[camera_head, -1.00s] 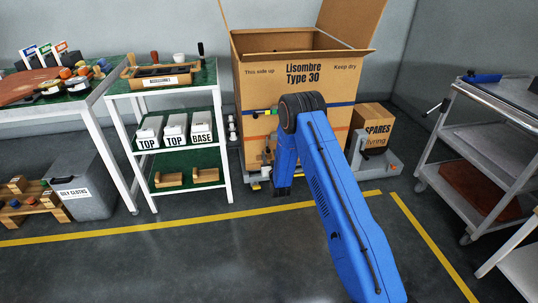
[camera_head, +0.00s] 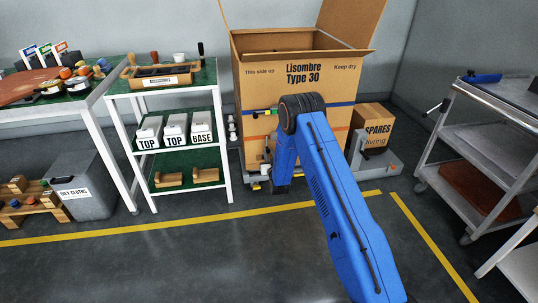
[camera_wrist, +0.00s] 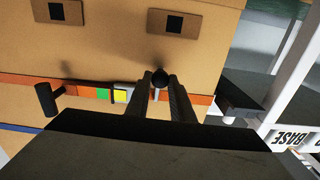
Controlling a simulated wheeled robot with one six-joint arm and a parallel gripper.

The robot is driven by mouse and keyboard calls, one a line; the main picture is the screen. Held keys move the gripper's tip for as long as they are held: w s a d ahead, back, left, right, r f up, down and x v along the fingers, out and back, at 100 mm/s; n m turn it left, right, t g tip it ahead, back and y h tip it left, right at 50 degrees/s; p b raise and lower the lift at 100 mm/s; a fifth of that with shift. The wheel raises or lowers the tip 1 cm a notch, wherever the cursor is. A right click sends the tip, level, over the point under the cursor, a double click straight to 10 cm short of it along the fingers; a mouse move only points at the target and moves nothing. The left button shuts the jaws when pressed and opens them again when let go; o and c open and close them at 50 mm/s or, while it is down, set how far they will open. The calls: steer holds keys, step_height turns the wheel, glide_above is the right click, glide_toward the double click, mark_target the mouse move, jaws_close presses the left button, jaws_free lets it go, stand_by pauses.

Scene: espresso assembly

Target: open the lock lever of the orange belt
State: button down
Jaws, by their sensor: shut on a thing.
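The orange belt (camera_wrist: 78,91) runs across the big cardboard carton (camera_wrist: 110,55) in the wrist view. Green and yellow patches (camera_wrist: 111,96) and a pale metal part sit on the belt just left of my fingers. My gripper (camera_wrist: 160,84) is shut on the dark round knob of the lock lever (camera_wrist: 160,73), in front of the belt. The rest of the lever is hidden by the fingers. In the head view the carton (camera_head: 300,92) stands open-topped against the wall. My gripper is low before its front, and my arm covers part of it.
A black cylindrical handle (camera_wrist: 47,101) stands out left of my fingers. A shelf rack (camera_head: 216,160) stands close left of the carton. A SPARES box (camera_head: 372,118) sits to its right, and a grey cart (camera_head: 485,140) farther right. The front floor is clear.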

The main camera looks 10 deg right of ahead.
steer(key=a+r+m, duration=0.5)
steer(key=r+m, duration=0.1)
steer(key=m, duration=1.1)
steer(key=shift+a+m, duration=0.4)
stand_by(0.4)
steer(key=c, duration=1.6)
jaws_free()
steer(key=shift+o, duration=0.2)
steer(key=shift+s, duration=0.1)
steer(key=s, duration=1.7)
steer(key=shift+s, duration=0.15)
